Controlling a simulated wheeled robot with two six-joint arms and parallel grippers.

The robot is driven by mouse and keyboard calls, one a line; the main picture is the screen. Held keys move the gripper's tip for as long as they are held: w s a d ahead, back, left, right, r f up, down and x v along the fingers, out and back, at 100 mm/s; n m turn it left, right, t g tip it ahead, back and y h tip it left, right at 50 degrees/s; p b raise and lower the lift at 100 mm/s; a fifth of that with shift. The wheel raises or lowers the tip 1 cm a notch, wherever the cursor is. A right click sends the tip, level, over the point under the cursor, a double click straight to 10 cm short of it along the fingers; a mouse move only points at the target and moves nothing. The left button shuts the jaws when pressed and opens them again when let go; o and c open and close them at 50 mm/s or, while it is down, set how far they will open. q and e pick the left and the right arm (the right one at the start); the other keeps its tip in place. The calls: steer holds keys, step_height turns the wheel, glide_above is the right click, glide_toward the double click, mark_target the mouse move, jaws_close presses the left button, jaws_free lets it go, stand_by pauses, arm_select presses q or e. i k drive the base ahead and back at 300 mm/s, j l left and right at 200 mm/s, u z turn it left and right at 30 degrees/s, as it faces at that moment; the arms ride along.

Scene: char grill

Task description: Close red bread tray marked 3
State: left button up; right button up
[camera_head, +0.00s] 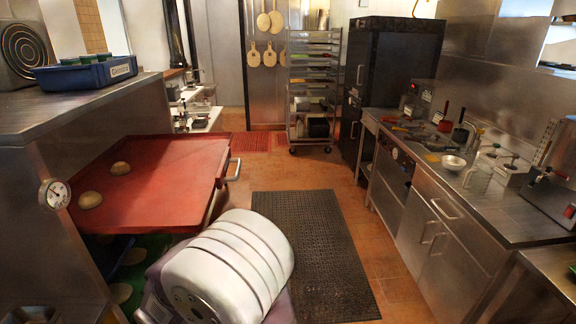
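The red bread tray (150,195) is pulled out of the steel cabinet (60,240) at the left and sits level. A white ribbed arm link (225,265), which looks like mine, is in front of the tray's near right corner and hides part of what is below. Neither of my grippers shows, so I cannot see one touching the tray or handle.
A green tray (150,246) with buns lies under the red tray, partly hidden. A black floor mat (315,240) covers the aisle. A steel counter (455,185) runs along the right. A wheeled rack (313,90) and black cabinet (385,80) stand behind.

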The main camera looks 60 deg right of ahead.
mark_target(172, 182)
steer(key=k+l+z, duration=0.1)
steer(key=z, duration=0.4)
steer(key=k+l+z, duration=0.15)
steer(key=z, duration=0.3)
steer(key=l+z, duration=0.2)
steer(key=z, duration=0.3)
steer(key=k, duration=0.05)
